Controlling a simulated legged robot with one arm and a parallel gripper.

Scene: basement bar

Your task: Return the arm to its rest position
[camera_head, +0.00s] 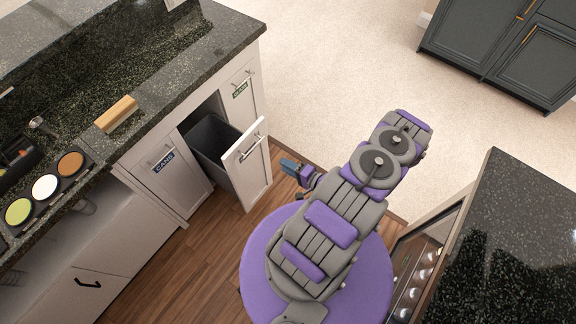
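My arm (340,210), grey with purple pads, is folded over my round purple base in the middle of the head view. Its upper links reach up and to the right. The end of the arm, with my gripper (290,167), shows small to the left of the upper links, near the pulled-out bin drawer. It is partly hidden behind the arm, and I cannot make out its fingers or whether they hold anything.
A pulled-out drawer with a dark bin (212,138) stands left of my gripper. The granite counter (185,62) holds a wooden block (117,113) and a tray of coloured bowls (62,188). A dark counter (515,240) stands close on the right. Pale floor (340,70) lies clear ahead.

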